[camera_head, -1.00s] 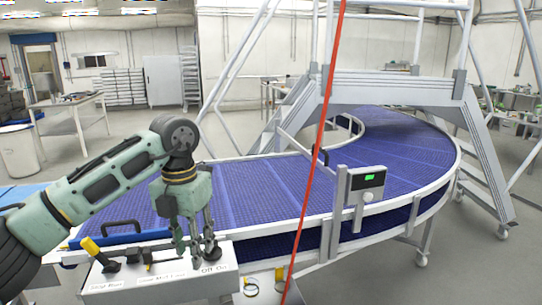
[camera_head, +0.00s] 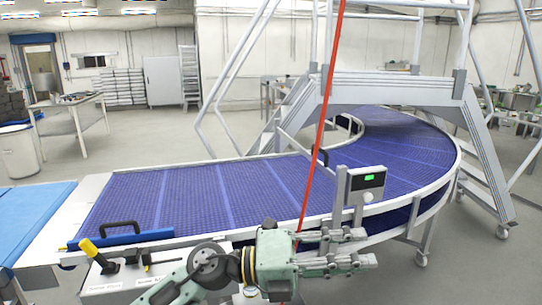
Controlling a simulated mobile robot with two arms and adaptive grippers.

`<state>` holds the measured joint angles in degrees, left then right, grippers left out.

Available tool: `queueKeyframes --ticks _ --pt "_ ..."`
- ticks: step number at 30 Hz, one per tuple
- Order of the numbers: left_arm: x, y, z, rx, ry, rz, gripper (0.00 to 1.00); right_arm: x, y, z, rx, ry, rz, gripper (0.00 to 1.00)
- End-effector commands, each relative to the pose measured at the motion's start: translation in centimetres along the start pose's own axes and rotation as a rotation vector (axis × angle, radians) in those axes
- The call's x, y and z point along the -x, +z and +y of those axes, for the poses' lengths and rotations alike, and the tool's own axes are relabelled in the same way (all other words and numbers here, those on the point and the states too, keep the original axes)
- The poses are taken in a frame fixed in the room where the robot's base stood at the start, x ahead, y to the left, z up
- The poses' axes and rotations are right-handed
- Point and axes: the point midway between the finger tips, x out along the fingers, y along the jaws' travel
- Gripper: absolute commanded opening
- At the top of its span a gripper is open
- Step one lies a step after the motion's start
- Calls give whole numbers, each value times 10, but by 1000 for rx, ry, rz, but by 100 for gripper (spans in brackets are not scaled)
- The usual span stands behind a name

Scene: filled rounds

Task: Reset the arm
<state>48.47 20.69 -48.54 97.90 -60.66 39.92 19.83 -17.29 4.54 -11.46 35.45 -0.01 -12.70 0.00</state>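My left arm's gripper (camera_head: 366,247) is low in the middle of the head view, pointing right. Its two grey fingers are apart, with nothing visible between them. It shows in front of the conveyor's near edge, to the right of the control box (camera_head: 128,286). The box has a yellow-handled lever (camera_head: 92,251) and a small black switch; my arm hides its right part. My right gripper is out of view.
A grey stair platform (camera_head: 395,88) spans the belt.

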Motion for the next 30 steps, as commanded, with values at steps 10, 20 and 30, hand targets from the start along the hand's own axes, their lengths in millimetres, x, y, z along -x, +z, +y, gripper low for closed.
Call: queueKeyframes --ticks 10,20,30 --pt "142 81 11 627 -580 -883 33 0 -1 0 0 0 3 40" --pt "298 -1 184 1260 -523 -1608 33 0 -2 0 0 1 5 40" --pt "356 -172 275 1740 -199 -2013 33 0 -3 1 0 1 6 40"
